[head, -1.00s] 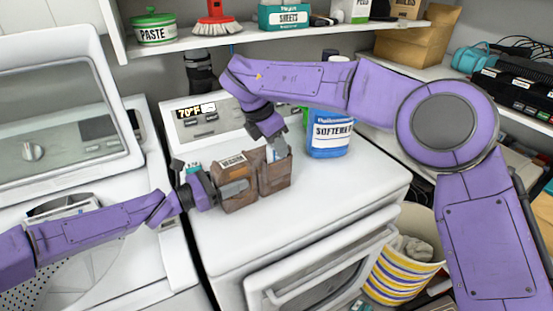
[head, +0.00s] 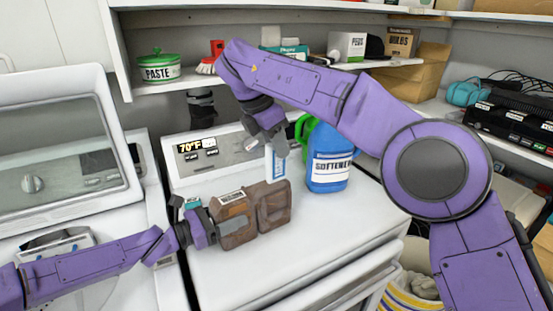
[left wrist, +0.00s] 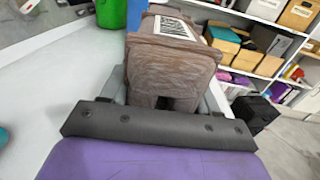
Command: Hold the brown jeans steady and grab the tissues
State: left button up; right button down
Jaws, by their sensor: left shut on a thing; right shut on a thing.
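The brown jeans (head: 236,222), a boxy brown holder with pockets, stand on the white dryer top. My left gripper (head: 213,227) is shut on their left end; in the left wrist view the jeans (left wrist: 175,65) sit between its fingers. My right gripper (head: 276,146) is above the jeans, shut on the tissues (head: 276,168), a slim white and blue pack. The tissues hang upright just above the right pocket. Whether their lower edge is clear of the pocket is hard to tell.
A blue softener jug (head: 329,160) stands right behind the jeans, close to my right gripper. The dryer's control panel (head: 212,155) is behind. A shelf (head: 185,79) with a paste tub (head: 159,68) runs above. The dryer top's front is clear.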

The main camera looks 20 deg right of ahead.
pick_arm(q)
jog(key=o, duration=1.5)
jog(key=shift+a, duration=0.1)
